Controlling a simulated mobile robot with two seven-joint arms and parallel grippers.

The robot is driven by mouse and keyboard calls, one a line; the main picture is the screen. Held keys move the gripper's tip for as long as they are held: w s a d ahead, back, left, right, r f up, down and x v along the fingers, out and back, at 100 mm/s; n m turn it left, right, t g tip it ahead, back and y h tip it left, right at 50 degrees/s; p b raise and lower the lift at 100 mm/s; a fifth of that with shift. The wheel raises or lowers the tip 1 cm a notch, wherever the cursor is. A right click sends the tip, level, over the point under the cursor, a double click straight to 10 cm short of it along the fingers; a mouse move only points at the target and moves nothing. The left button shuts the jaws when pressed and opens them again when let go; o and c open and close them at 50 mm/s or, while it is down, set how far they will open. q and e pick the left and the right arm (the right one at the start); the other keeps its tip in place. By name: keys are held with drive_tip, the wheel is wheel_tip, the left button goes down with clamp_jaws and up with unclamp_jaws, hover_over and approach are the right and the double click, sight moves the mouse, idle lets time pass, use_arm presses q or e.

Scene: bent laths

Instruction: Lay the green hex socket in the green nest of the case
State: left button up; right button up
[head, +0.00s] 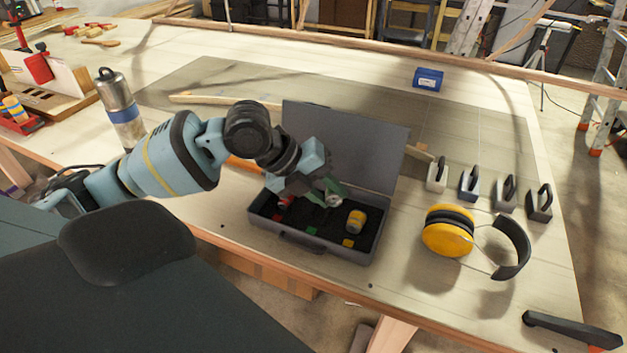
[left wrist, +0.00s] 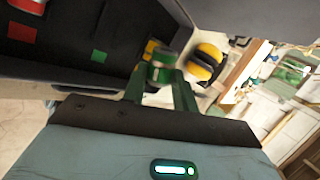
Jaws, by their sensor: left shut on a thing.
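The grey case (head: 272,233) stands open on the bench with its lid (head: 345,145) raised at the back. The green nest shows as a green square in the dark lining (head: 311,231), and also in the left wrist view (left wrist: 98,56). My left gripper (head: 333,196) is over the case, shut on the green hex socket, which shows between the fingers in the left wrist view (left wrist: 162,68). The socket is held above the lining, to the right of the green square in the wrist view. A yellow socket (head: 356,219) and a red socket (head: 285,203) are in the case. My right gripper is not in view.
Yellow ear muffs (head: 447,232) lie right of the case, with several handled blocks (head: 469,185) behind them. A blue box (head: 428,79) is at the back. A steel bottle (head: 120,105) stands to the left. The raised lid bounds the case's rear.

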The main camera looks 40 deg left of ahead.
sight(310, 215)
use_arm(q)
drive_tip(key=shift+w+a+r+m+g+h+b, duration=0.1)
drive_tip(key=shift+a+m+g+h+b, duration=0.1)
drive_tip(key=shift+a+m+g+h, duration=0.3)
drive_tip(key=shift+a+r+m+g+h+b, duration=0.2)
drive_tip(key=shift+a+m+h, duration=0.3)
drive_tip(key=shift+a+m, duration=0.4)
drive_tip(key=shift+w+a+r+m+g+h+b, duration=0.1)
drive_tip(key=shift+a+m+g+h+b, duration=0.1)
drive_tip(key=shift+a+m+g+h, duration=0.45)
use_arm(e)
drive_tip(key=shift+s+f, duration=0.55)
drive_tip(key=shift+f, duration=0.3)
use_arm(q)
drive_tip(key=shift+f+t, duration=0.2)
drive_tip(key=shift+t, duration=0.05)
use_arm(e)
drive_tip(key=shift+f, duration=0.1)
